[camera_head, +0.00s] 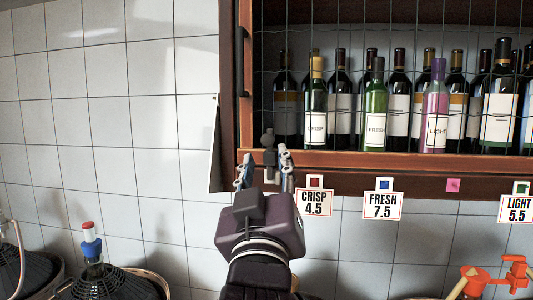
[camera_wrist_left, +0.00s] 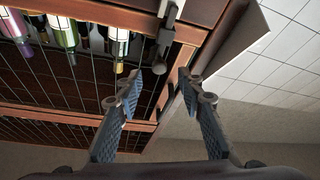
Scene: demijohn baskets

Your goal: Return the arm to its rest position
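My left gripper (camera_head: 264,168) is raised in front of the lower left corner of the wire-fronted wine cabinet (camera_head: 400,161). Its two fingers are spread apart with nothing between them, as the left wrist view (camera_wrist_left: 159,80) also shows. A grey metal latch (camera_head: 268,142) on the cabinet frame shows just beyond the fingertips; in the wrist view the latch (camera_wrist_left: 165,42) and its round knob lie beyond the gap. I cannot tell whether a finger touches it. My right gripper is out of view.
Several bottles, among them a green FRESH one (camera_head: 376,108) and a pink LIGHT one (camera_head: 435,110), stand behind the wire. Price tags (camera_head: 314,203) hang below. Demijohns in baskets (camera_head: 105,280) stand lower left; an orange tap (camera_head: 472,281) is lower right. Tiled wall left is clear.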

